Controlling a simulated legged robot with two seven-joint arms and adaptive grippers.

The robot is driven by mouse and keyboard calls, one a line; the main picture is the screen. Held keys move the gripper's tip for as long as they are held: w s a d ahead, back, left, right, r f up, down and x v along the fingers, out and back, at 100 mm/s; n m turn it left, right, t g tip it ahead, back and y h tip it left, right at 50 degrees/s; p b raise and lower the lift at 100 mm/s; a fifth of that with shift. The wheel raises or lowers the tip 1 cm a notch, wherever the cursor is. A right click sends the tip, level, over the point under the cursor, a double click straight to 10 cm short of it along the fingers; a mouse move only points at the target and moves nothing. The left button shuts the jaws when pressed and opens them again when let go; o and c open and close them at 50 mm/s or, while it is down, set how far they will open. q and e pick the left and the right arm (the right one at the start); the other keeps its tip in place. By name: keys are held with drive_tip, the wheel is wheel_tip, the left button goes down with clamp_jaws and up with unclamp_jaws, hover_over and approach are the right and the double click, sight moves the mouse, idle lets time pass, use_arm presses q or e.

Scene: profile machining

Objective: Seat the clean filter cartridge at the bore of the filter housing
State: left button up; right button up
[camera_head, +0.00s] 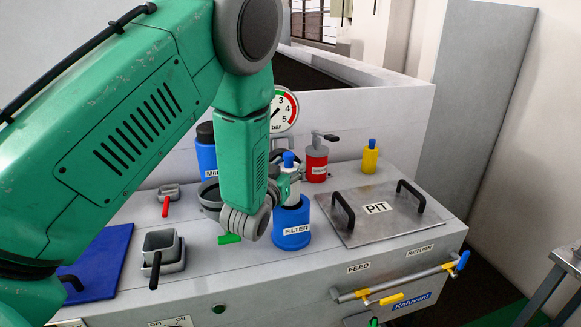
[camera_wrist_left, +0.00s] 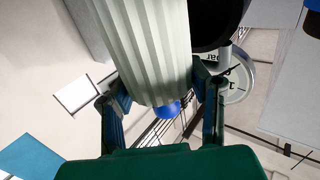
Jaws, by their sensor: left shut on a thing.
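The blue filter housing (camera_head: 291,232), labelled FILTER, stands upright on the grey bench in the head view. The clean filter cartridge (camera_head: 290,186) is white with a blue knob on top and appears upright at the housing's mouth. Whether its lower end is inside the bore or just above or in front of it cannot be told. My left gripper (camera_head: 281,176) is shut on the cartridge, partly hidden behind my green arm. In the left wrist view the pleated cartridge (camera_wrist_left: 145,45) lies between the two fingers (camera_wrist_left: 160,95), blue knob toward the palm. My right gripper is not in view.
A steel PIT cover (camera_head: 376,209) with two black handles lies right of the housing. A red container (camera_head: 316,163) and a yellow one (camera_head: 370,158) stand behind. A pressure gauge (camera_head: 284,109) is behind.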

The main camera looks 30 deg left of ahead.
sight(292, 202)
use_arm(q)
drive_tip(key=shift+f, duration=0.4)
drive_tip(key=shift+d, duration=0.1)
drive_tip(key=shift+r, duration=0.3)
drive_tip(key=shift+d, duration=0.25)
idle(1.3)
drive_tip(key=shift+f+b, duration=3.75)
drive_tip(key=shift+f, duration=1.05)
drive_tip(key=o, duration=1.3)
drive_tip(key=shift+s, duration=0.1)
drive_tip(key=shift+c, duration=0.2)
drive_tip(key=shift+d+f, duration=0.1)
